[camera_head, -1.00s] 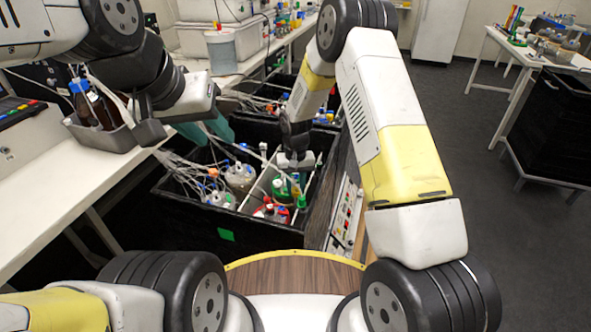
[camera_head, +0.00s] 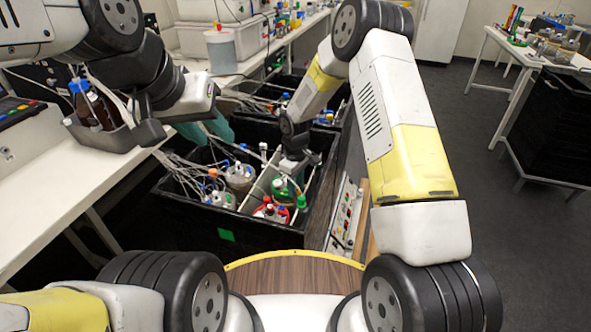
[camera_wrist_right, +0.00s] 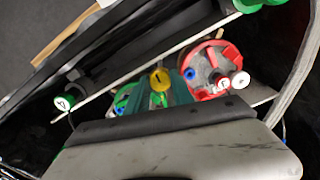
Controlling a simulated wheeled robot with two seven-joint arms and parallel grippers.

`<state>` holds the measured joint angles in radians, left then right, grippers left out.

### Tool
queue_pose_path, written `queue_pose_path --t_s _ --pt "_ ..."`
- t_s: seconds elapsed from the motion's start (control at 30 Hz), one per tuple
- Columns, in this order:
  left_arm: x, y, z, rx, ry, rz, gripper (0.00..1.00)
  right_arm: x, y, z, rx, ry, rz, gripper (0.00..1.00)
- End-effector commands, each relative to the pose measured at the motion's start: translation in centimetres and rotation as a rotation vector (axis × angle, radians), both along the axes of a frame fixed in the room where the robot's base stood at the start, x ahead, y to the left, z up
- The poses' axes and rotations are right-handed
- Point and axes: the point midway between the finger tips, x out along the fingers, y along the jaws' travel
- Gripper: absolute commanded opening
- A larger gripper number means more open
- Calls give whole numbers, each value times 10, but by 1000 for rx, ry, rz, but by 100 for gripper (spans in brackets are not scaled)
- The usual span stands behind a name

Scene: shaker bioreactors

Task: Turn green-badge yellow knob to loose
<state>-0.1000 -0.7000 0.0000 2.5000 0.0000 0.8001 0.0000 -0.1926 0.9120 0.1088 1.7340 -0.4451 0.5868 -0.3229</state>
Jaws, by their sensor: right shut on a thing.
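The yellow knob (camera_wrist_right: 160,79) with a black mark on its top shows in the right wrist view. The teal fingers of my right gripper (camera_wrist_right: 163,91) are on either side of it and shut on it. In the head view my right gripper (camera_head: 291,166) reaches down into the black bin (camera_head: 190,216), and the knob is hidden there. My left gripper (camera_head: 206,129), with teal fingers, hangs over the bin's back left part. Whether it is open or shut is unclear.
Beside the knob are a red-lidded vessel (camera_wrist_right: 212,66) and a green knob with a white, arrow-marked top (camera_wrist_right: 64,102). Several tubes and a glass vessel (camera_head: 239,179) crowd the bin. A grey tray (camera_head: 105,137) with brown bottles stands at the left.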

Motion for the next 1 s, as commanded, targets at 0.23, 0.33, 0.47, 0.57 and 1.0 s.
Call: queue_pose_path --t_s 0.23,0.33,0.47,0.57,1.0 --pt "0 0 0 0 0 0 36 1 0 0 1 -2 66 0" --pt "0 0 0 0 0 0 36 1 0 0 1 -2 78 0" --pt "0 0 0 0 0 0 36 1 0 0 0 -1 83 0" --pt "0 0 0 0 0 0 36 1 0 0 0 -1 83 0" --pt "0 0 0 0 0 0 36 0 0 0 1 -1 81 50"
